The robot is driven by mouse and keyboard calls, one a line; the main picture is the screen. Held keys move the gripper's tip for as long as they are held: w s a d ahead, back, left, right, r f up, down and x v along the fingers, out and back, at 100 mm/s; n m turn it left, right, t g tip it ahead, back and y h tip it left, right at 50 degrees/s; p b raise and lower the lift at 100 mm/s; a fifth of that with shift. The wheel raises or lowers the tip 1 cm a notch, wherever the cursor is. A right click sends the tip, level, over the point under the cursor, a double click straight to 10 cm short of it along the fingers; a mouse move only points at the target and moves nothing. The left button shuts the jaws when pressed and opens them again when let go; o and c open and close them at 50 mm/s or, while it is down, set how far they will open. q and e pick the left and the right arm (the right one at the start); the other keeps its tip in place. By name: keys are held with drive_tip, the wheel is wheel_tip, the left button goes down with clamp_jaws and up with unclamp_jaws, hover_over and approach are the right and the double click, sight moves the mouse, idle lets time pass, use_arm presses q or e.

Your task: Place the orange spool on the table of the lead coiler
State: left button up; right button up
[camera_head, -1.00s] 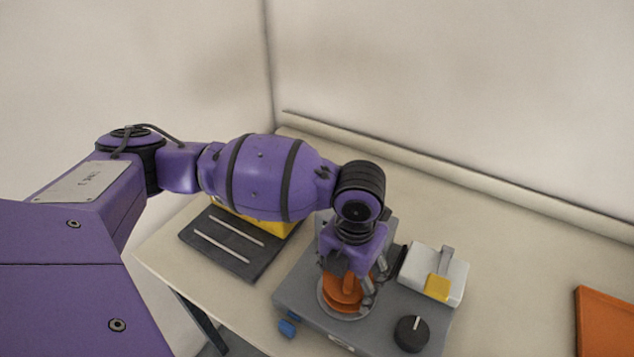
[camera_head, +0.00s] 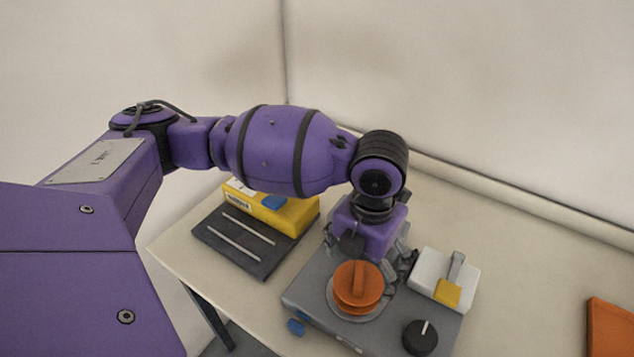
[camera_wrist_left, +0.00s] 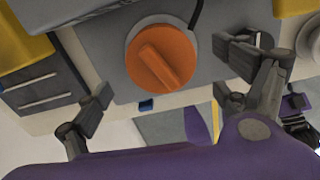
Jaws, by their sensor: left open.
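The orange spool (camera_head: 358,287) sits on the round turntable (camera_head: 338,312) of the grey lead coiler (camera_head: 303,292). Its top bar faces up and it looks level. In the left wrist view the spool (camera_wrist_left: 160,58) shows in the upper middle, with the grey coiler body (camera_wrist_left: 95,45) around it. My left gripper (camera_head: 385,262) is just behind the spool in the head view, partly hidden by its own wrist. In the left wrist view the left gripper's fingers (camera_wrist_left: 165,112) are wide apart, with nothing between them. The spool is clear of both fingers. My right gripper is not in view.
A dark tray with two rods (camera_head: 232,258) and a yellow box (camera_head: 285,214) lie left. An orange object (camera_head: 610,325) is at the right edge.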

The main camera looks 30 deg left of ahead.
sight(360, 274)
use_arm(q)
wheel_tip(360, 274, up, 5)
drive_tip(key=shift+r, duration=0.85)
drive_tip(key=shift+f, duration=0.1)
